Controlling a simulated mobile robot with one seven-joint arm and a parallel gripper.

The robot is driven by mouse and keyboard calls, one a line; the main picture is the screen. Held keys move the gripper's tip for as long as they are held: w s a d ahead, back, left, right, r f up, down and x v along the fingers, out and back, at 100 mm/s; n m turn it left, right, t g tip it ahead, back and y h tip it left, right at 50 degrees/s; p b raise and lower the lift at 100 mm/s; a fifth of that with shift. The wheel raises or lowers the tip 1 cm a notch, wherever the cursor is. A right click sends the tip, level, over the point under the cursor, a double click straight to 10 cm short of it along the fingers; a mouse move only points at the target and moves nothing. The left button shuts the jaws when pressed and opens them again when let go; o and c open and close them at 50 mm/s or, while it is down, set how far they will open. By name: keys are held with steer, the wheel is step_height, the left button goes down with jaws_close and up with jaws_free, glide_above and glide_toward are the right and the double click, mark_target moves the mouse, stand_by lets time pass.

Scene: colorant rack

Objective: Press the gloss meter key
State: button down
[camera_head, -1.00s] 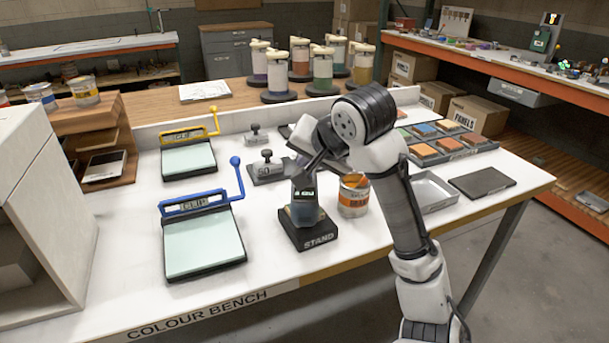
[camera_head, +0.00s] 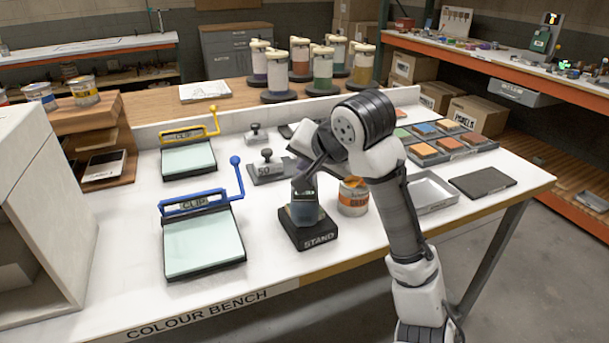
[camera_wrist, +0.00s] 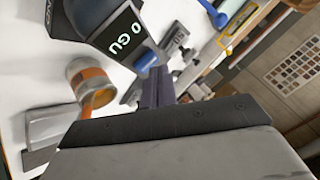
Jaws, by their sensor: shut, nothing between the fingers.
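The gloss meter (camera_head: 305,212) is a dark blue-grey block on a black base marked STAND (camera_head: 312,238). In the wrist view, the gloss meter's display (camera_wrist: 125,40) reads "0 GU", and a blue key (camera_wrist: 146,61) sits at the edge beside it. Nothing is held.
An orange-labelled can (camera_head: 353,196) stands close to the right of the meter. A 50-marked weight (camera_head: 267,172) lies behind it. A blue-handled clip board (camera_head: 204,246) is on the left. An empty grey tray (camera_head: 432,190) is on the right. The bench front is clear.

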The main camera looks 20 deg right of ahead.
steer(key=shift+f, duration=0.35)
stand_by(0.6)
steer(key=shift+r+p, duration=0.7)
steer(key=shift+r, duration=0.1)
step_height(320, 180, up, 5)
steer(key=p, duration=0.5)
stand_by(0.3)
stand_by(0.5)
